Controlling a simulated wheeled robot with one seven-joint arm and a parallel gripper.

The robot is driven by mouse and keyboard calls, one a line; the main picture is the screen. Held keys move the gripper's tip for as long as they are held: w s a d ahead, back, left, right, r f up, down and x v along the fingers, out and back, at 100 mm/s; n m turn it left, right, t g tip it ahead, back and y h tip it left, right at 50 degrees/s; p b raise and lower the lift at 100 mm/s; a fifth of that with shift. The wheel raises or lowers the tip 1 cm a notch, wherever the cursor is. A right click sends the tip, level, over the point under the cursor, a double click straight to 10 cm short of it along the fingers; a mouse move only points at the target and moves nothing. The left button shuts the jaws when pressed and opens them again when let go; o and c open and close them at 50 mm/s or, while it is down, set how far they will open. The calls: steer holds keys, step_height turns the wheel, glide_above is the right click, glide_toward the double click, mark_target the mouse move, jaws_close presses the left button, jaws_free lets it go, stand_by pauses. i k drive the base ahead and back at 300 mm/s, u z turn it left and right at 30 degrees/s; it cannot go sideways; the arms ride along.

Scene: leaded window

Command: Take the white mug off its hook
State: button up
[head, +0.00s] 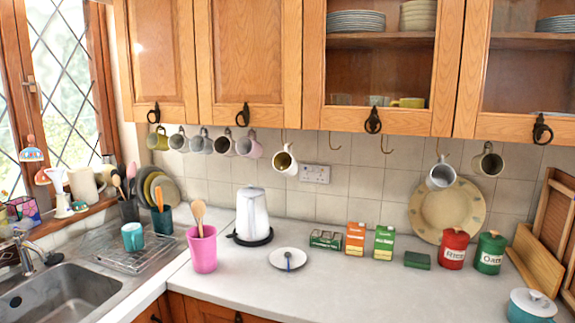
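Several mugs hang from hooks under the wooden wall cupboards. A white mug with a yellowish inside (284,160) hangs tilted near the middle, to the left of the wall socket. Another whitish mug with a grey-blue inside (441,174) hangs on the right in front of a large plate. I cannot tell which of these two is the task's white mug. A row of mugs, including a pale pink one (249,147) and a greyish white one (179,143), hangs further left. A beige-grey mug (488,163) hangs far right. My gripper is not in view.
Below the hooks on the worktop (340,285) stand a white kettle (251,214), a pink utensil pot (202,250), small boxes (355,239) and red and green canisters (453,249). A large plate (447,212) leans against the tiles. Two hooks between the whitish mugs are empty.

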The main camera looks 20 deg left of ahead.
mark_target(283, 162)
steer(key=u, duration=0.9)
steer(key=i, duration=1.05)
steer(key=u, duration=1.65)
